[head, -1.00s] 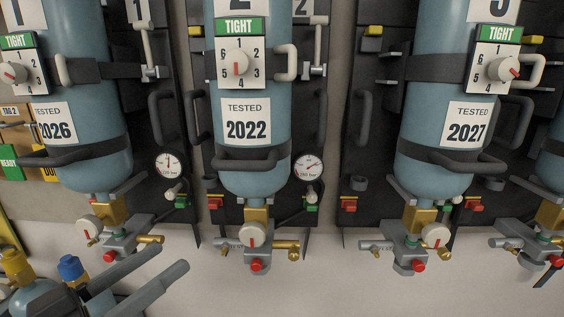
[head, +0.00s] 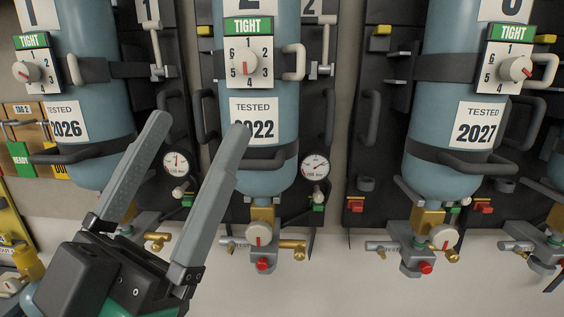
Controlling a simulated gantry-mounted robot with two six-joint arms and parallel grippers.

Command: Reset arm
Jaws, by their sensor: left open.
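My left gripper (head: 187,148) is in the lower left of the head view. Its two long grey fingers are apart and point up, with nothing between them. It is in front of the left cylinder (head: 97,120) and the middle cylinder (head: 268,182), and one fingertip overlaps the middle cylinder's "2022" label (head: 263,122). I cannot tell whether it touches anything. It hides the lower end of the left cylinder and part of its valve. My right gripper is not in view.
Blue cylinders hang in black wall frames, with the "2027" cylinder (head: 443,165) at right. Brass and grey valves (head: 260,237) jut out below them. Pressure gauges (head: 314,165) sit beside the cylinders. Ready tags (head: 20,158) hang at far left. The pale area at bottom right is clear.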

